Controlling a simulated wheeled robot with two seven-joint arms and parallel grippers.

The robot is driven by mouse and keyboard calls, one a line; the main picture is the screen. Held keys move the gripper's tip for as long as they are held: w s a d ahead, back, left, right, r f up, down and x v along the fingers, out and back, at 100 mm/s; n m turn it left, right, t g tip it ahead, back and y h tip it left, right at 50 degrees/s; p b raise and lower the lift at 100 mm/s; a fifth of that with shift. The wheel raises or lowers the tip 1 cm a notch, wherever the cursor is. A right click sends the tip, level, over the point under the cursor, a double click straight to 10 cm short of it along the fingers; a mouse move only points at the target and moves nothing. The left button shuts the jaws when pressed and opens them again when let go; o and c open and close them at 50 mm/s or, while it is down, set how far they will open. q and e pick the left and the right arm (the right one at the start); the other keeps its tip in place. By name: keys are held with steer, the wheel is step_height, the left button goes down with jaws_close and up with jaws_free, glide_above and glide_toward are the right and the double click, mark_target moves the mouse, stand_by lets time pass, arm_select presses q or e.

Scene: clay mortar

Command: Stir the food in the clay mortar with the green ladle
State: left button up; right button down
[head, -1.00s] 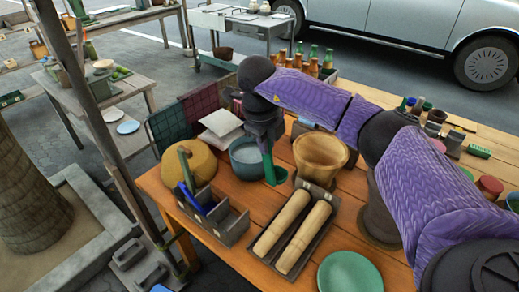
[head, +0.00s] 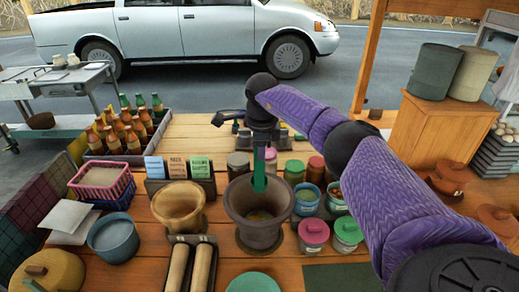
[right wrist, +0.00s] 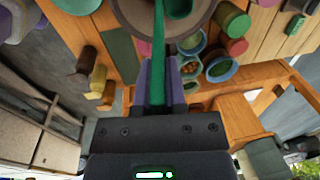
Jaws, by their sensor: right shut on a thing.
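The clay mortar (head: 240,218), a dark brown bowl-shaped pot, stands on the wooden table in the middle of the head view. Some yellowish-green food (head: 259,215) shows at its bottom. My right gripper (head: 262,142) is above the mortar, shut on the green ladle (head: 259,176), which hangs upright. The ladle's lower end overlaps the mortar's opening; I cannot tell how deep it is. In the right wrist view the ladle handle (right wrist: 158,55) runs between the fingers (right wrist: 158,85) toward the mortar rim (right wrist: 133,25). My left gripper is not in view.
A tan pot (head: 178,207) stands just left of the mortar, with rolling pins (head: 177,268) in front. Lidded jars (head: 313,232) crowd its right side. Menu cards (head: 176,167) stand behind left. A green plate (head: 253,283) lies in front.

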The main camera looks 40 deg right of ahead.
mark_target(261, 175)
step_height(261, 175, down, 8)
steer(key=b, duration=0.4)
steer(key=shift+b, duration=0.4)
step_height(261, 175, down, 9)
steer(key=b, duration=0.5)
steer(key=shift+r+b, duration=0.2)
steer(key=shift+b, duration=0.2)
